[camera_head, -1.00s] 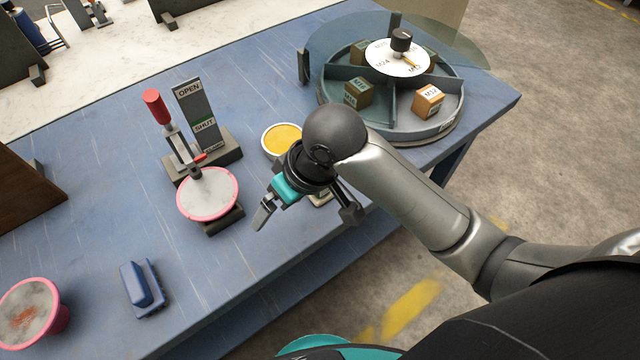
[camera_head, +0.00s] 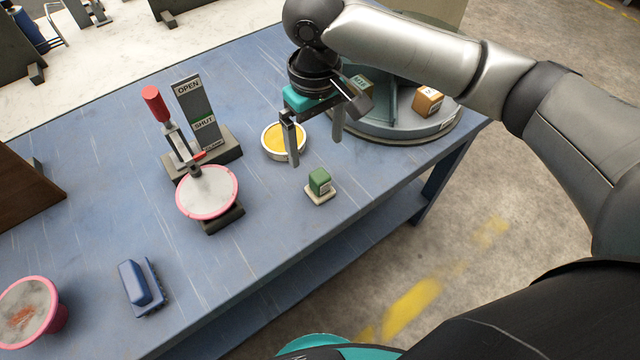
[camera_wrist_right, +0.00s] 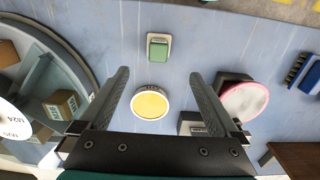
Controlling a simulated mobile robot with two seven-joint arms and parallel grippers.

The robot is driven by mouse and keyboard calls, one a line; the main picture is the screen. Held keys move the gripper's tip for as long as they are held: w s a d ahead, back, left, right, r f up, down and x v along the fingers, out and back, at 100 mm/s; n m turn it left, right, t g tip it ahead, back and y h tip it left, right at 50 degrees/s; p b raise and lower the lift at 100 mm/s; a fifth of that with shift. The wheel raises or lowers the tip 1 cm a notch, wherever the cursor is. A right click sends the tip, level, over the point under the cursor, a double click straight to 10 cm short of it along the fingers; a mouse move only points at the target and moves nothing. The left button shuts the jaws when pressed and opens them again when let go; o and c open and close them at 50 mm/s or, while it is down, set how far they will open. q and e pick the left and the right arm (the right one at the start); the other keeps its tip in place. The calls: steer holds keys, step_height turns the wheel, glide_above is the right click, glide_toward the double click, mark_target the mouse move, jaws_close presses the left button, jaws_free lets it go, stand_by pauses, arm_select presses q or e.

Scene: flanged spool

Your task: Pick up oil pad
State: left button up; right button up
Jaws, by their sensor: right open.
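A round yellow pad in a shallow white-rimmed dish (camera_head: 274,141) lies on the blue table; it looks like the oil pad, though no label on it can be read. It also shows in the right wrist view (camera_wrist_right: 150,103), between and below my fingers. My right gripper (camera_head: 316,152) is open and empty, pointing down above the table near the dish. One finger covers part of the dish in the head view. In the right wrist view my gripper (camera_wrist_right: 158,73) has its fingers wide apart. My left gripper is not in view.
A green block on a pale base (camera_head: 319,186) stands near the front edge. A blue brush-like block (camera_head: 141,287) and a pink spool (camera_head: 30,312) lie front left. A divided round tray (camera_head: 400,132) stands back right.

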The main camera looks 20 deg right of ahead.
mark_target(317, 174)
step_height(317, 174, down, 8)
steer(key=shift+r+b, duration=0.1)
steer(key=shift+b, duration=0.7)
steer(key=f, duration=0.2)
steer(key=f+b, duration=0.1)
steer(key=f, duration=0.2)
steer(key=shift+s+d, duration=0.1)
steer(key=shift+d, duration=0.1)
steer(key=c, duration=1.5)
steer(key=shift+o, duration=0.2)
step_height(317, 174, up, 20)
steer(key=p, duration=0.4)
steer(key=shift+r, duration=0.1)
